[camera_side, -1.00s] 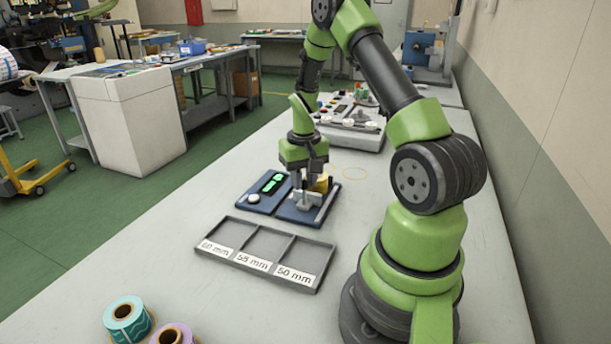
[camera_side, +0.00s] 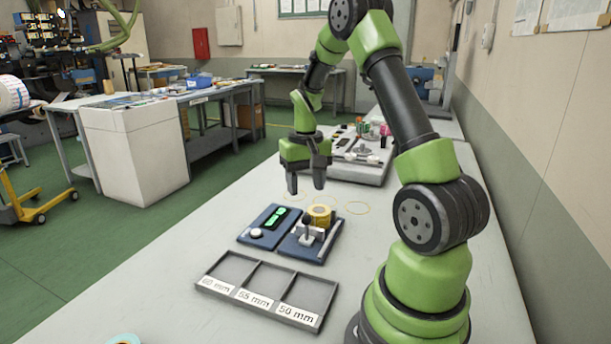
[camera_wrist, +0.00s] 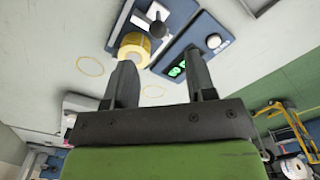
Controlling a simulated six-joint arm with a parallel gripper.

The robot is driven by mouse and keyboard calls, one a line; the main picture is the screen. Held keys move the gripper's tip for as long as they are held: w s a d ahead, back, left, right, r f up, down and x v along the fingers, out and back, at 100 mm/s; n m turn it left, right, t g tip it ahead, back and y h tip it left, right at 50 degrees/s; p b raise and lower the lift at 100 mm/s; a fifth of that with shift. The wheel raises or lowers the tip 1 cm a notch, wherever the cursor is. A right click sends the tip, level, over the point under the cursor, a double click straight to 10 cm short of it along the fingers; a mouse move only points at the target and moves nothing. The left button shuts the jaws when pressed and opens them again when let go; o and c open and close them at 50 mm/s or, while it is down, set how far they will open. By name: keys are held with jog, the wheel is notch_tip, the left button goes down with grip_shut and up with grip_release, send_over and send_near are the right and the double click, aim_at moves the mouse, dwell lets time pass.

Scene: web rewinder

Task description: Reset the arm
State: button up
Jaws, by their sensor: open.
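My gripper (camera_side: 306,186) is open and empty, raised above the table behind the blue devices. In the wrist view its two dark fingers (camera_wrist: 162,82) stand apart with nothing between them. A yellow roll (camera_side: 320,214) sits on the blue fixture (camera_side: 300,250), beside an upright black-knobbed part (camera_side: 308,220). The roll also shows in the wrist view (camera_wrist: 134,47), clear of the fingers. Left of the fixture is a blue device with a lit green display (camera_side: 277,218) and a white round button (camera_side: 256,233).
A grey three-compartment tray (camera_side: 265,263), labelled 60, 55 and 50 mm, lies empty in front. Thin yellow circles (camera_side: 356,208) mark the table. A control panel (camera_side: 360,155) stands behind my gripper. A teal roll (camera_side: 124,339) shows at the bottom edge.

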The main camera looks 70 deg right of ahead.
jog(key=shift+r, duration=1.1)
jog(key=s+a+r+n+t, duration=0.2)
jog(key=a+r+t, duration=0.1)
jog(key=a+r, duration=0.5)
jog(key=s+a+r+n+t, duration=0.15)
jog(key=a+r, duration=0.35)
jog(key=a, duration=0.5)
jog(key=s+a+r+n+t+y, duration=0.1)
jog(key=s+a+t+y, duration=0.1)
jog(key=s+a, duration=0.3)
jog(key=shift+s+a+t, duration=0.25)
jog(key=shift+s+t, duration=0.1)
jog(key=shift+s, duration=0.25)
jog(key=shift+n, duration=0.25)
